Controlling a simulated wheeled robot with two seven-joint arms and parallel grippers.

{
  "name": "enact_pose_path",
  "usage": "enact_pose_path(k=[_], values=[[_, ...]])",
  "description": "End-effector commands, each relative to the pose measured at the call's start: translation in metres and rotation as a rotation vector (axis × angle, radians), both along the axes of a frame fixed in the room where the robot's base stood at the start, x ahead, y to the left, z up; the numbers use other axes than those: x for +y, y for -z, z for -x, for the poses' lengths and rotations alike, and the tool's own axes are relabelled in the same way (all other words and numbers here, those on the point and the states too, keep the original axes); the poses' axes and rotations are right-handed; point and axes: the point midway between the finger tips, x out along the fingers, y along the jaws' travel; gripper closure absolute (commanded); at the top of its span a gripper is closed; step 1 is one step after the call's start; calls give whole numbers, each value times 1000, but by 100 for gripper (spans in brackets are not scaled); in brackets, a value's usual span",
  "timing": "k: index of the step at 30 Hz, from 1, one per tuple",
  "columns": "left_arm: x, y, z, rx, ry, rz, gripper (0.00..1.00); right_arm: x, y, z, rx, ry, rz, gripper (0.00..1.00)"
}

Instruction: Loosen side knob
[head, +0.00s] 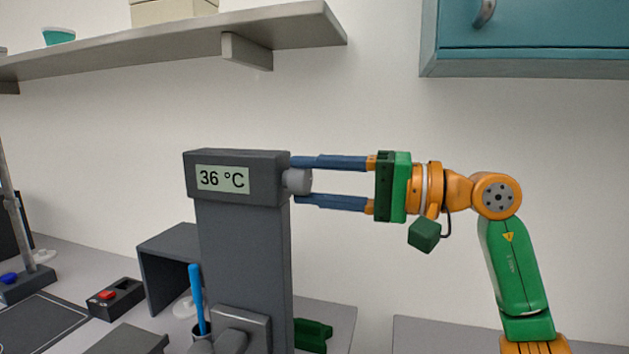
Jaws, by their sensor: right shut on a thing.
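The dark grey rig (245,255) stands upright on the bench, with a display (222,179) reading 36 °C on its head. The side knob (298,181) is a light grey cylinder on the right face of that head. My right gripper (302,182) reaches in level from the right, with one blue finger above the knob and one below it. It is shut on the knob, and the far fingertip contact is partly hidden. My left gripper is not in view.
A grey shelf (130,50) and a teal cabinet (530,45) hang above. A black box with a red button (117,298) lies left of the rig. A blue-handled tool (197,300) stands in a cup before it.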

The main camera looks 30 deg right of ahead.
Motion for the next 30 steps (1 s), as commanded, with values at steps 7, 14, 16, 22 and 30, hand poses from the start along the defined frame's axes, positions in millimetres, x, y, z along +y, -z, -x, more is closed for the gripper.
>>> enact_pose_path(k=[7,14,16,22,30], values=[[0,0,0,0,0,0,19,0,0,0,-1,0,1,19],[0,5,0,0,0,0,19,-5,2,5,0,2,0,19],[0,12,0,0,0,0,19,-15,4,16,-2,4,0,19],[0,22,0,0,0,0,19,-41,2,45,-1,3,-1,19],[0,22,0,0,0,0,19,-47,0,53,0,-1,0,19]])
